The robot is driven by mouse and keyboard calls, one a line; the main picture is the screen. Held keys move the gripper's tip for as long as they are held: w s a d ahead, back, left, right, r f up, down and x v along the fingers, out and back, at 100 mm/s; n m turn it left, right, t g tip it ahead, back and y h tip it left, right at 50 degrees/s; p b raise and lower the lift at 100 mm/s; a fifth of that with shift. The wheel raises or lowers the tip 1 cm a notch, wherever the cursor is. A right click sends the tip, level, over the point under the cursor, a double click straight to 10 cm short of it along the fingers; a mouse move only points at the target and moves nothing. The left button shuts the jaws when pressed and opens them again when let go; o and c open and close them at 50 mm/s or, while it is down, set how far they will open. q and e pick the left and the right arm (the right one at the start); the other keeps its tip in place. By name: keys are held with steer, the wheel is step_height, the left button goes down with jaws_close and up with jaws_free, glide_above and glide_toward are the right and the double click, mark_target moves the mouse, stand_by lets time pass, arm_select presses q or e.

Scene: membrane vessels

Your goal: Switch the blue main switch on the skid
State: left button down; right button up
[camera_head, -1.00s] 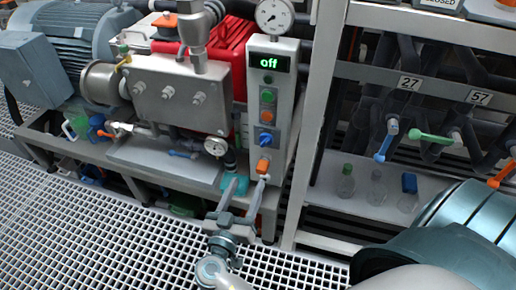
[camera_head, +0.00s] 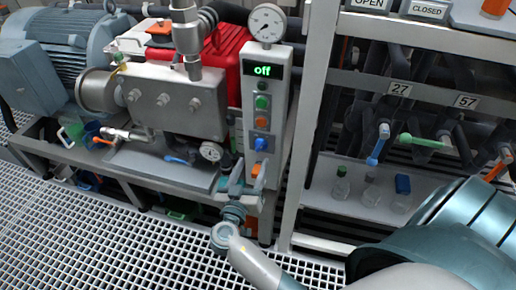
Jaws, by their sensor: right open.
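The blue main switch (camera_head: 261,144) sits low on the grey control panel (camera_head: 279,103) of the skid, below a green button (camera_head: 262,102) and an orange button (camera_head: 262,122). The display (camera_head: 263,70) above reads "off" in green. My right gripper (camera_head: 246,171) is open and empty, its fingers pointing up at the panel's lower end. It is just below and slightly left of the blue switch, which stays visible. I cannot tell how far its fingertips are from the panel. An orange part (camera_head: 257,169) shows by its right finger. My left gripper is not in view.
A round gauge (camera_head: 267,22) tops the panel. A grey pump block (camera_head: 175,103) and motor (camera_head: 72,50) stand left. A rack post (camera_head: 313,120) rises close right of the panel. The shelf (camera_head: 340,215) beyond it holds small bottles. Grating floor (camera_head: 90,235) lies open at left.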

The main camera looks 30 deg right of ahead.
mark_target(259, 148)
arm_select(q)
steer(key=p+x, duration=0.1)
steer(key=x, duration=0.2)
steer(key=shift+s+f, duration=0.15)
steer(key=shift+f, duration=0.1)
arm_select(e)
steer(key=x, duration=0.7)
steer(key=shift+d, duration=0.1)
steer(key=c, duration=1.1)
